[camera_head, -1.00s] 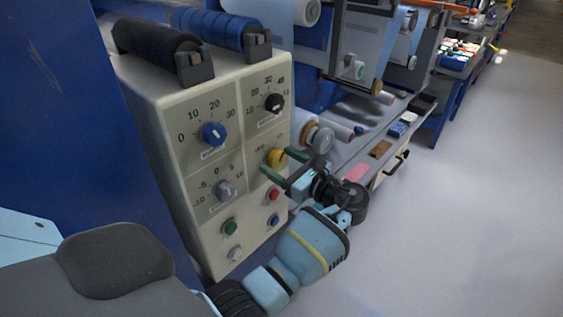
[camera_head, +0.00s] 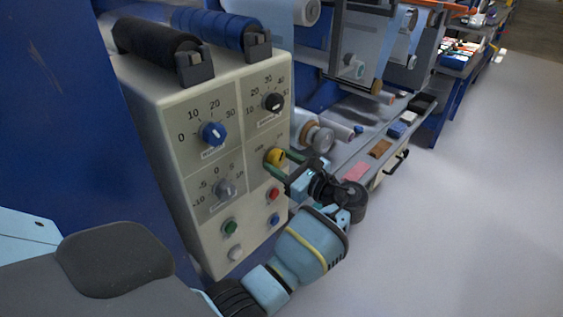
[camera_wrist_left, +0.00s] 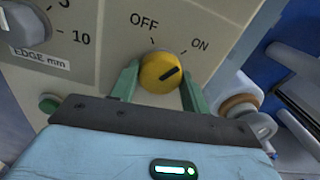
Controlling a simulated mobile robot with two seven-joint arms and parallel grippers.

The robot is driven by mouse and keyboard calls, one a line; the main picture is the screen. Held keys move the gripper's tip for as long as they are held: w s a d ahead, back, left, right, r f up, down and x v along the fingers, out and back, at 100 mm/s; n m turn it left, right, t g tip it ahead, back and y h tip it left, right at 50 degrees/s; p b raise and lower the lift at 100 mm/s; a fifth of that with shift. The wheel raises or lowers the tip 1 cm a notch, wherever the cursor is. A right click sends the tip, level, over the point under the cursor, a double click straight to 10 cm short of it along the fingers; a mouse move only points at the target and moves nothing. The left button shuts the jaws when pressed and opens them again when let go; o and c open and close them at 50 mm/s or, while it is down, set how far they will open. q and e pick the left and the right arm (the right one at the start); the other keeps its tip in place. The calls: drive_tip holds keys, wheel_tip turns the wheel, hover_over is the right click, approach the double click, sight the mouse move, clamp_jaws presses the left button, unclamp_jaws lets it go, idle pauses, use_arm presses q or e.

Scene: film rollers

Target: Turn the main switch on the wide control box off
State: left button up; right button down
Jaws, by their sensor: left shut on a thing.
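The wide control box (camera_head: 215,245) is a cream box with knobs and buttons on its front panel. Its yellow main switch (camera_head: 274,157) is a round knob on the right half of the panel. In the left wrist view the yellow knob (camera_wrist_left: 160,72) sits below the OFF and ON labels, and its dark mark points up and right, toward the ON side. My left gripper (camera_head: 280,164) reaches in from the lower right, its green fingers on either side of the knob and shut on it. The fingers partly hide the knob in the head view. My right gripper is not in view.
A blue dial (camera_head: 213,134), a black dial (camera_head: 273,102) and a grey dial (camera_head: 227,188) share the panel. A red button (camera_head: 273,194) and a blue button (camera_head: 273,220) lie below the gripper. Black and blue rollers top the box. Open floor lies to the right.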

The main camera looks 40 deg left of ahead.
use_arm(q)
drive_tip(key=n, duration=0.6)
drive_tip(key=shift+n, duration=0.3)
drive_tip(key=n+b, duration=0.1)
drive_tip(key=n, duration=0.1)
drive_tip(key=shift+n, duration=0.3)
drive_tip(key=n+b, duration=0.1)
drive_tip(key=n, duration=0.1)
drive_tip(key=shift+n, duration=1)
drive_tip(key=o, duration=1)
